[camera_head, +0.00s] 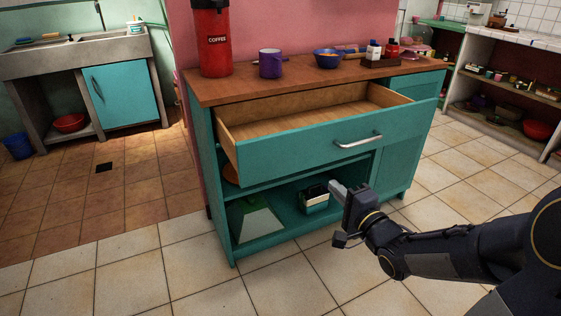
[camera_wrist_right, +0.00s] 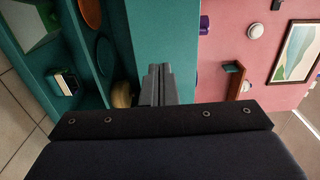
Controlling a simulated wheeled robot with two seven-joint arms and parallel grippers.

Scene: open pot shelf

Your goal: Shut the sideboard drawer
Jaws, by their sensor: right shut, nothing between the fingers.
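The teal sideboard (camera_head: 405,160) stands in the middle of the head view with a brown wooden top. Its wide drawer (camera_head: 300,146) is pulled open, and the bare wooden inside (camera_head: 300,115) looks empty. A silver bar handle (camera_head: 358,140) is on the drawer front. My right gripper (camera_head: 337,187) is shut and empty, in front of the sideboard and below the handle, apart from it in the head view. In the right wrist view its closed fingers (camera_wrist_right: 158,85) point towards the teal drawer front (camera_wrist_right: 165,35). My left gripper is in neither view.
On the top stand a red coffee flask (camera_head: 210,40), a purple mug (camera_head: 270,64), a blue bowl (camera_head: 327,58) and a small bottle tray (camera_head: 380,62). The open shelf below holds a green box (camera_head: 314,200). Tiled floor (camera_head: 200,265) in front is clear.

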